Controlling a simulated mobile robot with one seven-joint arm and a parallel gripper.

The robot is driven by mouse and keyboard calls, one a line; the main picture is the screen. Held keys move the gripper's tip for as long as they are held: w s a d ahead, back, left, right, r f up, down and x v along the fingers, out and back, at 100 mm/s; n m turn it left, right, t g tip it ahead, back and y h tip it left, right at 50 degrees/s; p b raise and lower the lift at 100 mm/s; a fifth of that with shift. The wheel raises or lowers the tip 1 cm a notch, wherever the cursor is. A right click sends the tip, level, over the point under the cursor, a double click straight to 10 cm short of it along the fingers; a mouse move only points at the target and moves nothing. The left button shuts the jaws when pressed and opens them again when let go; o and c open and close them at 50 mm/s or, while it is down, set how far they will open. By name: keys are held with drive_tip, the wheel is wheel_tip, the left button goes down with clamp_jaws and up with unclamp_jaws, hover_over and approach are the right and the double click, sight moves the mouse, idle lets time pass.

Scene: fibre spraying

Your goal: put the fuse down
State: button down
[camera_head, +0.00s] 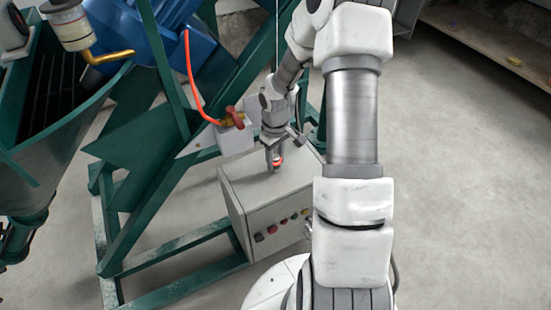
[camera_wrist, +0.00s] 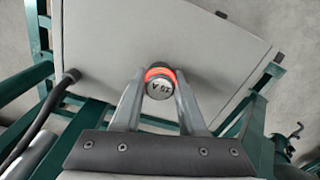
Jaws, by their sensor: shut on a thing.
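The fuse (camera_wrist: 160,84) is a small cylinder with a grey end cap bearing printed letters and a red-orange band. My gripper (camera_wrist: 158,88) is shut on it, one finger on each side. In the head view the fuse (camera_head: 277,161) shows as a red spot at the fingertips of my gripper (camera_head: 275,160), over the top of a grey control box (camera_head: 262,180). The box's top also fills much of the wrist view (camera_wrist: 110,50). I cannot tell whether the fuse touches the box top.
The box front carries several coloured buttons (camera_head: 283,222). A green steel frame (camera_head: 135,170) surrounds the box, with a blue motor (camera_head: 150,40) above left. An orange hose (camera_head: 190,80) ends at a red-handled valve (camera_head: 234,116). Bare floor (camera_head: 460,190) lies at the right.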

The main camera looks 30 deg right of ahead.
drive_tip(key=shift+c, duration=2.4)
unclamp_jaws()
drive_tip(key=shift+f, duration=0.1)
